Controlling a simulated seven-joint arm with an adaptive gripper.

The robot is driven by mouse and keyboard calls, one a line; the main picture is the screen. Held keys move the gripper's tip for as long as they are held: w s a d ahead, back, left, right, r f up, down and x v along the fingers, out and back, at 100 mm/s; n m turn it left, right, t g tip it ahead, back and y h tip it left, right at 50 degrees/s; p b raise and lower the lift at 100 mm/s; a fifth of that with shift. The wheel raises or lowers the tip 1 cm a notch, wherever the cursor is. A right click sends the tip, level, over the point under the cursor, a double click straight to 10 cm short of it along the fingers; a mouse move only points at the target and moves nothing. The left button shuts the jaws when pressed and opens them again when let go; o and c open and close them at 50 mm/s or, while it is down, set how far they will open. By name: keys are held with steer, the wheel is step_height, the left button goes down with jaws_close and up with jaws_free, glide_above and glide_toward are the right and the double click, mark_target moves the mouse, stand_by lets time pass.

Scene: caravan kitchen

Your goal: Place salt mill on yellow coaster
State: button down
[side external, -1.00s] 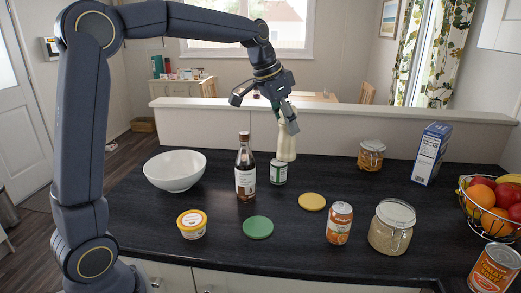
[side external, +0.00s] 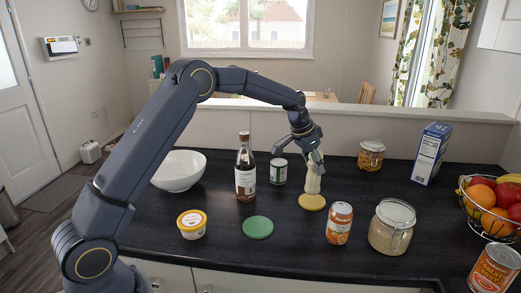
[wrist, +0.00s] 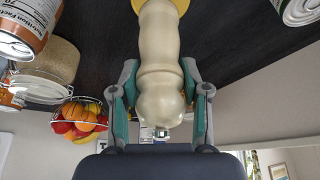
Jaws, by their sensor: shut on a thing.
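The cream salt mill (side external: 313,180) stands upright between the fingers of my gripper (side external: 312,160). Its base is at the yellow coaster (side external: 312,203) on the dark counter, over the coaster's back part; I cannot tell whether it touches. In the wrist view the salt mill (wrist: 158,60) fills the middle, with the yellow coaster (wrist: 181,5) just beyond its far end. My gripper (wrist: 160,100) is shut on the mill's rounded top end, one finger on each side.
A green coaster (side external: 258,228) lies front left. A dark bottle (side external: 245,172) and a small can (side external: 279,171) stand left of the mill. An orange-labelled can (side external: 339,223) and a glass jar (side external: 391,228) stand front right. The counter right of the yellow coaster, toward the blue box (side external: 431,153), is clear.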

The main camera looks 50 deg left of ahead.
mark_target(314, 175)
steer(key=shift+w+f, duration=0.4)
steer(key=shift+f, duration=1.6)
steer(key=shift+f, duration=0.15)
steer(key=c, duration=0.6)
jaws_free()
steer(key=shift+o, duration=0.2)
